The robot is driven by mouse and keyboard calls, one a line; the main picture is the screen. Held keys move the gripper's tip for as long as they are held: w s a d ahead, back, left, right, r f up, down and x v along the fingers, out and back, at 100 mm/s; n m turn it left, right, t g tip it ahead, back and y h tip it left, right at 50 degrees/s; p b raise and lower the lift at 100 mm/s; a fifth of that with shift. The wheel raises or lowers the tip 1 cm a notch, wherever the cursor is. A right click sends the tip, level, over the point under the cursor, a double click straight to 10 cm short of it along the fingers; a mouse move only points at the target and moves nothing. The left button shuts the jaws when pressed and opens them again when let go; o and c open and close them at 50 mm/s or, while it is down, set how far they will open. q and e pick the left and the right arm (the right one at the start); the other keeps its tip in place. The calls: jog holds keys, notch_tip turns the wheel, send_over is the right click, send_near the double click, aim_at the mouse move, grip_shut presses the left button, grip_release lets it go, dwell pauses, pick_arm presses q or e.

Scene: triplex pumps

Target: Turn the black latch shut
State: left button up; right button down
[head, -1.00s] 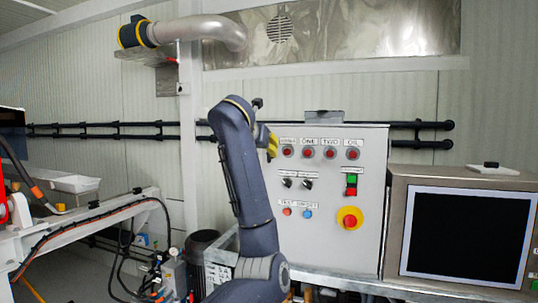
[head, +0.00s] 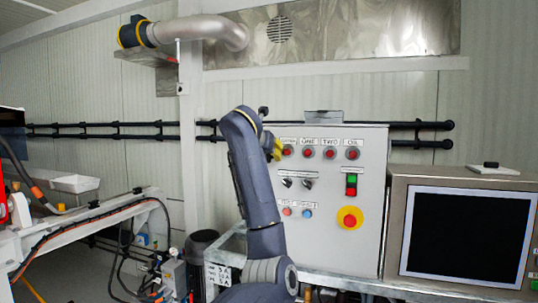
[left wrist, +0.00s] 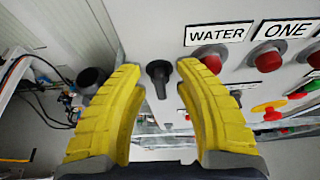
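The black latch (left wrist: 158,76) shows in the left wrist view on the grey face of the control box, left of the WATER label. Its grip hangs roughly straight down. My left gripper (left wrist: 160,69) has two yellow fingers spread apart, with the latch framed between their tips. I cannot tell whether the tips reach around it or stop short. In the head view, my left gripper (head: 277,148) is at the box's upper left, and my arm hides the latch. My right gripper is in neither view.
The control box (head: 330,250) carries red buttons, small black switches and a yellow-ringed red stop button (head: 349,218). The red WATER button (left wrist: 211,63) sits close to the right finger. A monitor (head: 468,235) stands at the right.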

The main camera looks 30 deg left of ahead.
pick_arm(q)
grip_shut()
dwell(0.3)
jog(key=n+t+h, duration=0.1)
jog(key=n+h, duration=0.2)
jog(key=n, duration=0.1)
jog(key=shift+a, duration=0.15)
jog(key=n+t+h, duration=0.1)
jog(key=n, duration=0.3)
jog(key=shift+a+f+t+h, duration=0.1)
jog(key=shift+f+t+h, duration=0.05)
jog(key=shift+t+h, duration=0.25)
jog(key=n+t, duration=0.1)
jog(key=n, duration=0.1)
jog(key=n+h, duration=0.1)
jog(key=n, duration=0.2)
jog(key=shift+f+t, duration=0.15)
jog(key=shift+t, duration=0.25)
jog(key=shift+n, duration=0.3)
jog(key=shift+o, duration=0.4)
grip_release()
